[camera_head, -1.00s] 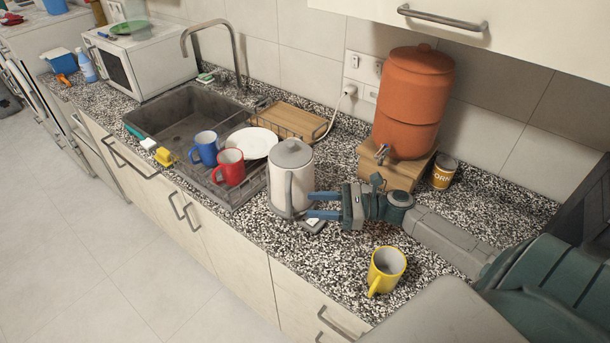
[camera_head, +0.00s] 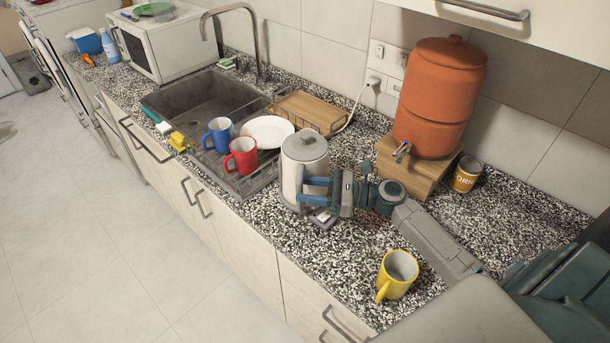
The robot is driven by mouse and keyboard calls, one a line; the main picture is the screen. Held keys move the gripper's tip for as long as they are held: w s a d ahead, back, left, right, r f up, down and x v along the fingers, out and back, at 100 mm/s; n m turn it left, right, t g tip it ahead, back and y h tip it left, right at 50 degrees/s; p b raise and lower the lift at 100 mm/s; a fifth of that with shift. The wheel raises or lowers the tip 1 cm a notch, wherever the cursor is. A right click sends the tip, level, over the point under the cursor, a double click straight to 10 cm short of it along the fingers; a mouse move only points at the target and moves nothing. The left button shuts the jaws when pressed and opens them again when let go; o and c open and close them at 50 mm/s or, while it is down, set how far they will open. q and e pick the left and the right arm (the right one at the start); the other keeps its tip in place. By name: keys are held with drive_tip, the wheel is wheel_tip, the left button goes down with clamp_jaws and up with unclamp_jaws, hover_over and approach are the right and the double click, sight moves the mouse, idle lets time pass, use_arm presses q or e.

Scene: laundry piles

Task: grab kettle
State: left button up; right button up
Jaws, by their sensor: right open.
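The white kettle (camera_head: 290,174) with a grey lid stands upright on the counter beside the dish rack. Its grey handle faces the front right. My right gripper (camera_head: 303,190) comes in from the right, with its two blue fingers open and level with the handle. The fingers overlap the kettle's lower right side in the picture and seem to lie on either side of the handle. I cannot tell whether they touch it. Part of the handle and the kettle's side is hidden behind the fingers. My left gripper is not in view.
A dish rack (camera_head: 257,181) with a red mug (camera_head: 243,156), a blue mug (camera_head: 219,135) and a white plate (camera_head: 268,131) is left of the kettle. A yellow mug (camera_head: 398,273) stands in front of my right arm. A terracotta dispenser (camera_head: 436,95) on a wooden stand is behind.

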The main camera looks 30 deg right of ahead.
drive_tip(key=shift+s+a, duration=0.1)
drive_tip(key=shift+c, duration=0.3)
clamp_jaws()
idle(0.9)
drive_tip(key=shift+r, duration=0.1)
